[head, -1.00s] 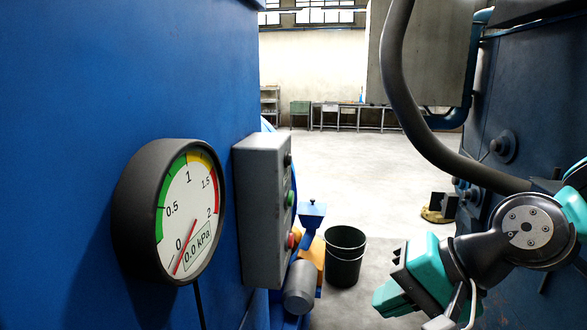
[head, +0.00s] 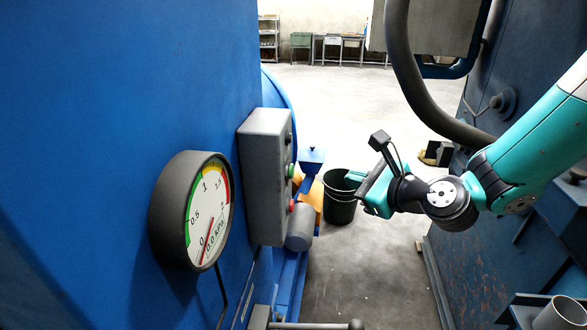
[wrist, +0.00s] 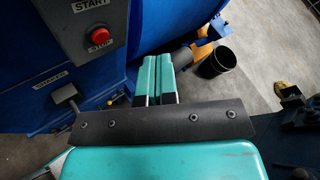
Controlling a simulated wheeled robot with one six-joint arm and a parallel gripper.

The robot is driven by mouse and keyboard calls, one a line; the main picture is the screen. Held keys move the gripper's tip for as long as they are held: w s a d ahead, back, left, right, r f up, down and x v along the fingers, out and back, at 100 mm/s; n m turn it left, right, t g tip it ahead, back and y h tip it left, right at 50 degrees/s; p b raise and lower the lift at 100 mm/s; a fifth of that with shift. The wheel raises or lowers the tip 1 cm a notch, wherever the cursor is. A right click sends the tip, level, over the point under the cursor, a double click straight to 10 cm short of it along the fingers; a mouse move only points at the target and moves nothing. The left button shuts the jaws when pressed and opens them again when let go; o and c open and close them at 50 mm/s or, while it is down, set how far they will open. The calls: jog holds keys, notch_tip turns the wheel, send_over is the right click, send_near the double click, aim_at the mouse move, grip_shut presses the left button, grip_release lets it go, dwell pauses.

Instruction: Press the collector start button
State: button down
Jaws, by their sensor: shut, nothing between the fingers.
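A grey control box (head: 262,175) is mounted on the blue machine wall. A green button (head: 290,171) is on its right-hand face, with a red button (head: 292,206) below it. In the wrist view the grey panel (wrist: 70,48) shows at the upper left, with the red button (wrist: 100,36) between the labels START and STOP. The green button is out of that view. My gripper (head: 352,178) is shut and empty, to the right of the box and apart from it. Its two teal fingers (wrist: 154,80) lie side by side in the wrist view, right of and below the red button.
A round gauge (head: 208,215) reading 0.0 kPa is on the wall left of the box. A black bucket (head: 339,208) stands on the floor behind my gripper. A thick hose (head: 420,95) hangs at the right. A lever (wrist: 66,95) by a SHAKER label is below the panel.

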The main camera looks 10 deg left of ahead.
aim_at(291, 171)
jog(key=a+p, duration=0.6)
jog(key=a, duration=0.2)
jog(key=shift+w+a+p, duration=0.15)
jog(key=shift+p, duration=0.25)
jog(key=shift+a+r, duration=0.1)
dwell(1.6)
jog(key=shift+a+p, duration=0.35)
jog(key=shift+p, duration=0.25)
